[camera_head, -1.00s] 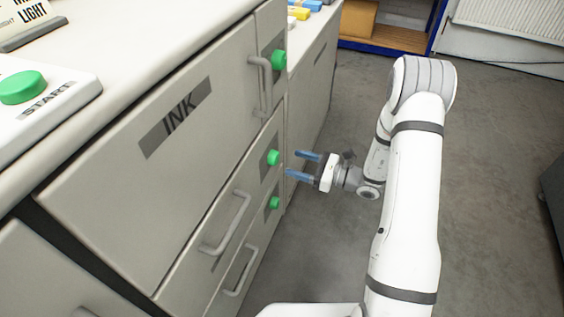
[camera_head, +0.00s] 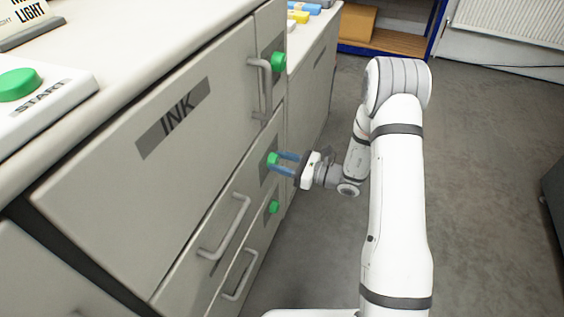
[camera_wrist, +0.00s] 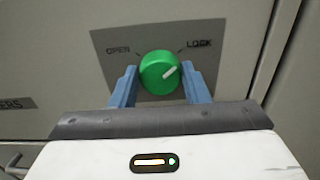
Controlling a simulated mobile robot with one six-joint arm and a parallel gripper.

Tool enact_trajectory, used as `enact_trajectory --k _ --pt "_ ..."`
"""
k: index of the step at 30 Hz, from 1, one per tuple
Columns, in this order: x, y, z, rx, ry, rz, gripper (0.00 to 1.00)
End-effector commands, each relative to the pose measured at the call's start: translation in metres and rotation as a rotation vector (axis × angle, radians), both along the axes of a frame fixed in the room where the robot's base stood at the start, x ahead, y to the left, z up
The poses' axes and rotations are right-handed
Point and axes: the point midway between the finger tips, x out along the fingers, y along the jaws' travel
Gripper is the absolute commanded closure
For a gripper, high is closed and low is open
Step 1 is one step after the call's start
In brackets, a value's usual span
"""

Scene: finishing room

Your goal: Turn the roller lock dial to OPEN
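A round green dial (camera_wrist: 160,72) sits on a grey plate (camera_wrist: 113,63) marked OPEN at the left and LOCK at the right. Its white pointer line points up and right, toward LOCK. In the head view the same green dial (camera_head: 272,159) is the middle one of three on the cabinet. My gripper (camera_wrist: 158,85) has its blue fingers apart, one at each side of the dial. It also shows in the head view (camera_head: 281,163), with its tips at the dial. I cannot tell whether the fingers touch it. The lettering on the drawer is cut off to "ERS" in the wrist view.
Green dials sit above (camera_head: 278,61) and below (camera_head: 273,207) this one. Grey bar handles (camera_head: 226,228) stick out from the drawer fronts. The INK door (camera_head: 150,170) is closed. Open floor (camera_head: 480,200) lies to the right of my arm.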

Motion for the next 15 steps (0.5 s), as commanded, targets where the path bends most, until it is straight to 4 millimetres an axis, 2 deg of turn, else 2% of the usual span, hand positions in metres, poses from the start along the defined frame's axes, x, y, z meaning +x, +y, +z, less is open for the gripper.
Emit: enact_trajectory --k 1,7,15 --pt "-0.0002 0.0002 0.0000 0.000 0.000 0.001 0.65" --pt "-0.0003 0.0003 -0.0001 0.000 0.000 0.001 0.81" --pt "-0.0006 0.0006 -0.0012 -0.010 -0.028 0.002 0.81"
